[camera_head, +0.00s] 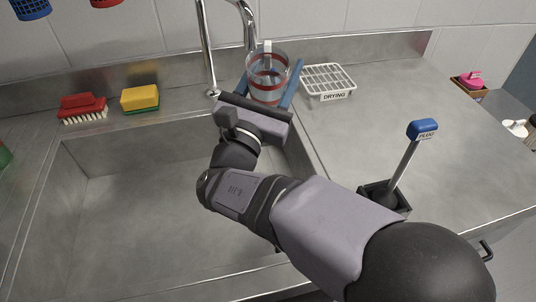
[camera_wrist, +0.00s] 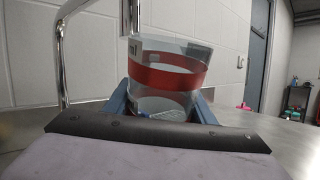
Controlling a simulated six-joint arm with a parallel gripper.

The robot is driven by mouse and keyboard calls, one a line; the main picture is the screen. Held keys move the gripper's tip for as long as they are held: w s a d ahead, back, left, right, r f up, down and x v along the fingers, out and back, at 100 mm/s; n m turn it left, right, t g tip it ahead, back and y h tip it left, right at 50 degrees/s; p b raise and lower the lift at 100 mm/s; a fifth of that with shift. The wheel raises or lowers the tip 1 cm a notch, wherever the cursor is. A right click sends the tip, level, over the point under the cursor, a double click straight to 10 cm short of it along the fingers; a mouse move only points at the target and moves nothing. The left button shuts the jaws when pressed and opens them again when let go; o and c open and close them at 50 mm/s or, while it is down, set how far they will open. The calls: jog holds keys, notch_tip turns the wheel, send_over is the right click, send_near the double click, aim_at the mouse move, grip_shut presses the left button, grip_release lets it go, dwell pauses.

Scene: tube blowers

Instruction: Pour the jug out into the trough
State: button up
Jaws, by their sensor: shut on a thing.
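A clear jug (camera_head: 268,77) with red bands is between the blue fingers of my gripper (camera_head: 272,84), near the far right corner of the sink. My gripper is shut on the jug. In the wrist view the jug (camera_wrist: 165,77) stands close to upright between the fingertips (camera_wrist: 160,103). I cannot tell whether its base touches the counter. The steel trough (camera_head: 150,210) is the wide sink basin at the left and below the arm. My arm hides part of its right side.
A chrome tap (camera_head: 207,50) rises just left of the jug. A white drying rack (camera_head: 328,80) stands close on its right. A red brush (camera_head: 82,107) and a yellow sponge (camera_head: 140,98) lie on the back ledge. A blue-handled plug tool (camera_head: 405,165) stands at the right.

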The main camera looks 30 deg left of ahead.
jog(key=shift+d+r+n+g+p, duration=0.1)
jog(key=shift+r+n+g+p, duration=0.5)
jog(key=shift+p, duration=1.55)
jog(key=shift+f+g+p, duration=0.1)
jog(key=shift+g+p, duration=0.3)
